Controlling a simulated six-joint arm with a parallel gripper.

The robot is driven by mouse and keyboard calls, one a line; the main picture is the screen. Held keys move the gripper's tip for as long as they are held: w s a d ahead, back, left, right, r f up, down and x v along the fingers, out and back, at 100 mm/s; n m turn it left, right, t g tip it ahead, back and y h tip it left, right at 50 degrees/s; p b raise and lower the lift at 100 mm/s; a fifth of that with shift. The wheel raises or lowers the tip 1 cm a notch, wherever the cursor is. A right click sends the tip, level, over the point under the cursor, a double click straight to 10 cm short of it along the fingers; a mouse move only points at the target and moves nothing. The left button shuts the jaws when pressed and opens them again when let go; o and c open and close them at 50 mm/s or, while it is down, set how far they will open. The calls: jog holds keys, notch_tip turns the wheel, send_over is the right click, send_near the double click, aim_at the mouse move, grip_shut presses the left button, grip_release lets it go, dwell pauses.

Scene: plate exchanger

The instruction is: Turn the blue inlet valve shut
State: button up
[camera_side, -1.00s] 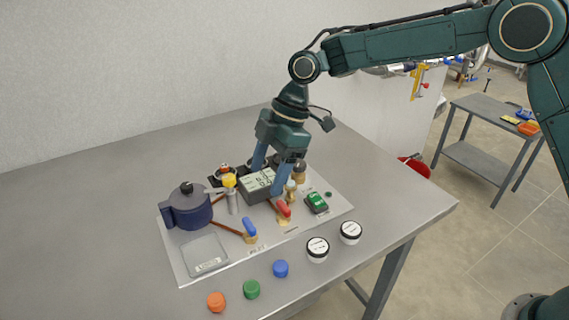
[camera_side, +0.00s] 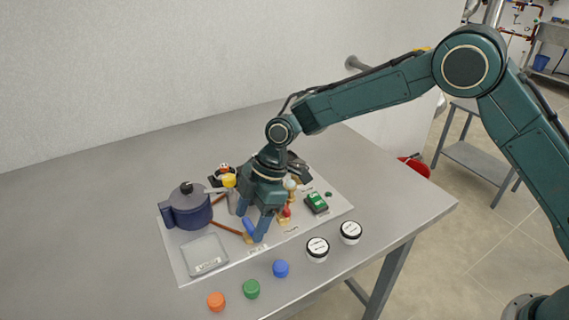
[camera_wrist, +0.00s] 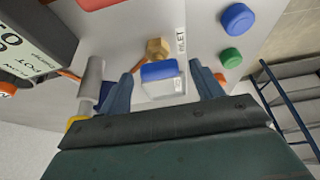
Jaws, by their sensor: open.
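The blue inlet valve handle (camera_side: 249,226) sits on the pale board, at the end of a copper pipe. In the wrist view the blue handle (camera_wrist: 159,70) lies between the two fingers, in front of its brass body (camera_wrist: 156,47); an INLET label is beside it. My gripper (camera_side: 252,224) is open and low over the valve. In the wrist view my gripper (camera_wrist: 163,85) has one finger on each side of the handle, with gaps on both sides. Whether the fingertips reach handle height is unclear.
A dark blue pot (camera_side: 188,207), a yellow-topped post (camera_side: 229,181), a red handle (camera_side: 286,211) and a green device (camera_side: 316,203) crowd the board. A clear tray (camera_side: 205,254) is at front left. Coloured caps (camera_side: 281,268) and white-labelled jars (camera_side: 317,249) line the front table.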

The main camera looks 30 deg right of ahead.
jog(key=c, duration=1)
jog(key=shift+m, duration=0.3)
jog(key=m+t, duration=0.1)
jog(key=m, duration=0.2)
jog(key=shift+s+a+m+t, duration=0.1)
jog(key=shift+s+m+t, duration=0.05)
jog(key=shift+m+t, duration=0.25)
jog(key=m+t+h, duration=0.1)
jog(key=m, duration=0.3)
jog(key=shift+s+a+m, duration=0.1)
jog(key=shift+m, duration=0.2)
jog(key=m, duration=0.2)
jog(key=m+t+h, duration=0.1)
jog(key=m, duration=0.1)
jog(key=shift+a+m+h, duration=0.1)
jog(key=shift+m+h, duration=0.2)
jog(key=shift+a+m+t+h, duration=0.15)
jog(key=shift+m+h, duration=0.3)
jog(key=shift+m, duration=0.65)
jog(key=shift+d+m+t+h, duration=0.1)
jog(key=shift+m+t+h, duration=0.25)
jog(key=shift+m, duration=0.75)
